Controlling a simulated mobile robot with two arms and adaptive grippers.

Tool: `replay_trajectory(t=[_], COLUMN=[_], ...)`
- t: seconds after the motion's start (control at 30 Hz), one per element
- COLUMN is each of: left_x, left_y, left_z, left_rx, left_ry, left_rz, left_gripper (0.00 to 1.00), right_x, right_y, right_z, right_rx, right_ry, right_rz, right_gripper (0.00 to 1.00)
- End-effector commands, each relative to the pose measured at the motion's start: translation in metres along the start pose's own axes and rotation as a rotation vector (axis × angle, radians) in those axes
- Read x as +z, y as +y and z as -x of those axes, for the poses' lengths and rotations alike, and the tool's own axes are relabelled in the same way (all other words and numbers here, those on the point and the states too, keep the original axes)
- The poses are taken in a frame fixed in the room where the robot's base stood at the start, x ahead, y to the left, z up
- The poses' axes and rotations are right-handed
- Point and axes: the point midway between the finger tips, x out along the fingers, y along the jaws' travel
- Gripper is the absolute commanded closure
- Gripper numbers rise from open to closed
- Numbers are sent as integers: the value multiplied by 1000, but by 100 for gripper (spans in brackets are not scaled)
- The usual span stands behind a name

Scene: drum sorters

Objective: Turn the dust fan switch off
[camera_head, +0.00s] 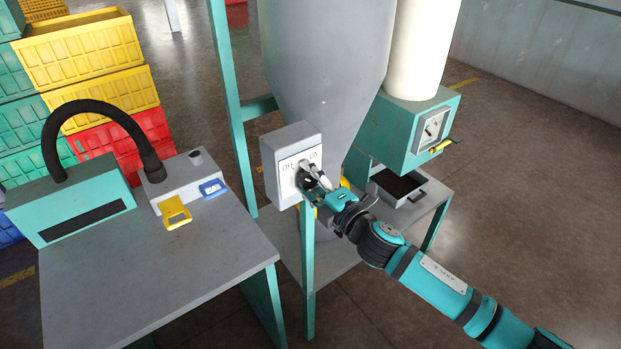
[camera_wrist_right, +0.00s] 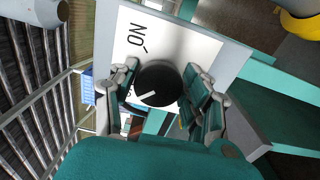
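A grey switch box (camera_head: 278,150) with a white plate hangs on the teal frame in front of the grey hopper. The plate shows an ON marking (camera_wrist_right: 137,38) and, in the head view, OFF to its left. My right gripper (camera_head: 312,179) is at the plate. In the right wrist view, its two fingers (camera_wrist_right: 160,92) are on opposite sides of the knob and appear to touch it. My left gripper is not in view.
A grey worktable (camera_head: 150,275) stands at left with a teal machine (camera_head: 85,205) and a black hose. Stacked yellow, red and teal crates (camera_head: 85,50) stand behind it. A teal gauge box (camera_head: 405,130) and an open tray (camera_head: 398,190) are right of the hopper. Floor at right is clear.

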Motion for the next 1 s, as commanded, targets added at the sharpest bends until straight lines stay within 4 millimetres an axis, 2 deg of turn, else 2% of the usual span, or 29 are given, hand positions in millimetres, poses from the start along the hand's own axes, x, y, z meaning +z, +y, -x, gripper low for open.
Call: replay_trajectory(t=[0.03,0.1,0.13,0.47,0.57,0.8,1.0], left_x=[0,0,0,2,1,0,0], left_y=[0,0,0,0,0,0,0], left_z=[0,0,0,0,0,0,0], left_rx=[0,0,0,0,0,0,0], left_ry=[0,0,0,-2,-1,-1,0], left_rz=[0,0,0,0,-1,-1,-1], left_gripper=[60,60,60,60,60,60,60], right_x=[0,0,0,1,1,1,0], right_y=[0,0,0,-1,-1,-2,-1], right_z=[0,0,0,5,18,70,104], right_rx=[-1,0,0,-1,-1,-3,-2], right_ry=[0,0,0,-1,-1,-1,-1], right_rz=[-1,-1,-2,-3,-3,-3,-3], right_gripper=[43,34,33,33,33,33,33])
